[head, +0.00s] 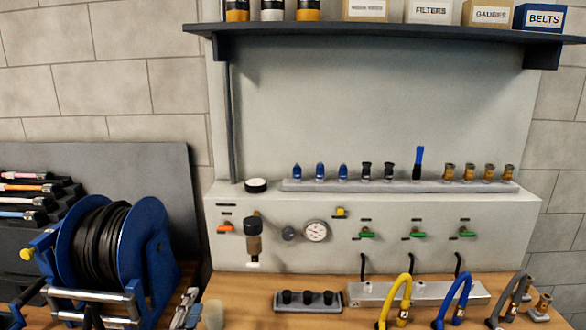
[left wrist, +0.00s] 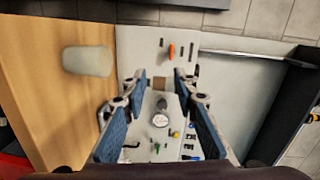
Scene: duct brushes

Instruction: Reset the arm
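My left gripper (head: 187,308) shows at the bottom of the head view, low over the front left of the wooden bench, just left of a pale translucent cup. In the left wrist view its two blue-padded fingers (left wrist: 163,88) stand well apart with nothing held between them. The panel's round gauge (left wrist: 160,119) shows behind the gap between the fingers, farther off. The cup (left wrist: 88,61) stands on the bench beside the fingers. My right gripper is not in view.
A blue hose reel (head: 145,245) stands left of the gripper. The rack ledge (head: 400,186) holds several brushes and fittings. A shelf (head: 380,32) hangs above.

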